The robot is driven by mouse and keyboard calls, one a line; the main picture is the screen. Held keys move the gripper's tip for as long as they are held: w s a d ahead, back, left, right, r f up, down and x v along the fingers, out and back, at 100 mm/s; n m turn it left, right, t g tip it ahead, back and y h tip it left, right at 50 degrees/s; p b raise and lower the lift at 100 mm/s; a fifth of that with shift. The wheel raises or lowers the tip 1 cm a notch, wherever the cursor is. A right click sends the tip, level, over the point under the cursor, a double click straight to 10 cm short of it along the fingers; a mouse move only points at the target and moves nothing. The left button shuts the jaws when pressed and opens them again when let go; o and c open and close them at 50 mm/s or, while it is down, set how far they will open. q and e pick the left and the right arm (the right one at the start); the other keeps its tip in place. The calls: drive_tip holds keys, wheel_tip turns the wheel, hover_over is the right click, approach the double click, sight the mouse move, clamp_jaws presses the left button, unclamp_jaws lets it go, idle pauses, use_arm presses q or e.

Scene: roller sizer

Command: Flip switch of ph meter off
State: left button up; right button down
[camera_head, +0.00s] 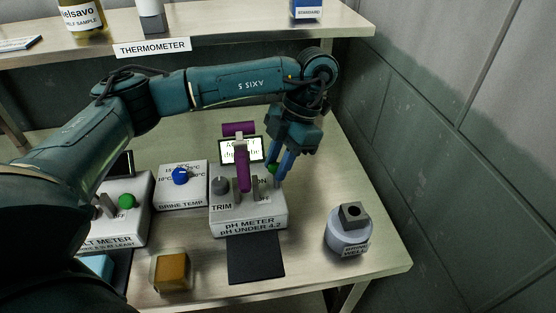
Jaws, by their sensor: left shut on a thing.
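The pH meter (248,223) is a pale box labelled "pH METER, pH UNDER 4.2" near the middle of the table. On its top are a grey TRIM knob (220,186), an ON label (261,182) and a lit display (241,151) behind. A purple T-shaped part (242,172) stands upright over it. My left gripper (270,190) reaches down from the upper right, with its blue fingers at the meter's right side by the ON label. It is shut on the switch there, which the fingers mostly hide. A green spot shows behind the fingers. My right gripper is out of view.
A brine temp box (182,187) with a blue knob and another meter (122,215) with a green knob stand left. A dark mat (255,258) lies in front, an amber block (171,272) front left, a round brine well (347,232) right. A shelf (225,42) runs behind.

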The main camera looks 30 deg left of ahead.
use_arm(q)
drive_tip(key=shift+s+d+r+t+y+b, duration=0.15)
drive_tip(key=shift+s+d+t+y, duration=0.15)
drive_tip(key=shift+t+y, duration=0.2)
drive_tip(key=shift+s+d+r+t+y+b, duration=0.15)
drive_tip(key=shift+s+t+y, duration=0.2)
drive_tip(key=shift+t, duration=0.25)
drive_tip(key=shift+s+d+n+t+y, duration=0.2)
drive_tip(key=shift+s+n+t+y, duration=0.05)
drive_tip(key=shift+t+y, duration=0.25)
drive_tip(key=shift+s+d+n+t+y, duration=0.25)
drive_tip(key=shift+t+y, duration=0.1)
drive_tip(key=shift+t, duration=0.25)
drive_tip(key=shift+s+d+f+t+y, duration=0.1)
drive_tip(key=shift+s+d+t+y, duration=0.15)
drive_tip(key=shift+t+y, duration=0.35)
drive_tip(key=shift+s+d+f+n+t+y+b, duration=0.3)
drive_tip(key=shift+s+n+t+y+b, duration=0.15)
drive_tip(key=shift+t+y+b, duration=0.35)
drive_tip(key=shift+s+d+f+t, duration=0.1)
drive_tip(key=shift+s+t, duration=0.1)
drive_tip(key=shift+t, duration=0.2)
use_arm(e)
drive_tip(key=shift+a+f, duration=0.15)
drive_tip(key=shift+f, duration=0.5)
use_arm(q)
drive_tip(key=shift+y, duration=0.3)
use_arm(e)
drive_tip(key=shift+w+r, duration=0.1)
